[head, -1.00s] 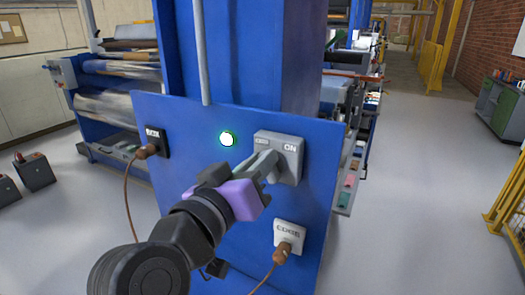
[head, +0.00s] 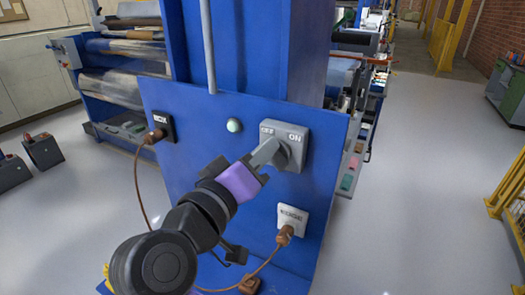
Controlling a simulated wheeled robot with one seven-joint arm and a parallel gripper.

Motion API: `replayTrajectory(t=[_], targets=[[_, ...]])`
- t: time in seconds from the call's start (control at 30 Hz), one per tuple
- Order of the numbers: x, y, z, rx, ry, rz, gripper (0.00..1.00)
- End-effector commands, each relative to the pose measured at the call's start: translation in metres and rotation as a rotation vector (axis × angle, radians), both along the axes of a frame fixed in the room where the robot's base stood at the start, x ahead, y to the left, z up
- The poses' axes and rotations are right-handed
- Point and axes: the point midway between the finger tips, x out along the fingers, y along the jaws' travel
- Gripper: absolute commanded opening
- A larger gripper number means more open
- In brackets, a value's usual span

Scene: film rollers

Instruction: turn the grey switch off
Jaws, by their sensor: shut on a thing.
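The grey switch (head: 297,140) is mounted on the blue panel (head: 210,165), with OFF marked at its upper left and ON at its upper right. My gripper (head: 268,155) is at the switch, shut on its lever or knob. The fingers hide most of the lever, which seems to lean toward the OFF side. A round indicator lamp (head: 234,125) left of the switch is pale and unlit.
A black socket (head: 162,127) with a brown plug is at the panel's upper left. A white socket (head: 291,217) with another brown plug sits below the switch. Their brown cords hang near my arm. Open grey floor (head: 420,190) lies to the right.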

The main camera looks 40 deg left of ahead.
Motion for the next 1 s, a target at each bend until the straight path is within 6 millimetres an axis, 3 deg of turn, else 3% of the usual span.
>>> replayTrajectory(t=[0.13,0.17,0.27,0.67,1.0], targets=[[-0.001,0.001,-0.002,-0.005,0.002,0.001,0.00],[-0.001,0.001,-0.002,-0.005,0.002,0.001,0.18],[-0.001,0.001,-0.002,-0.004,0.002,0.001,0.38],[-0.006,0.000,-0.001,0.000,0.000,0.001,0.38],[-0.056,-0.012,-0.003,0.001,0.000,0.003,0.38]])
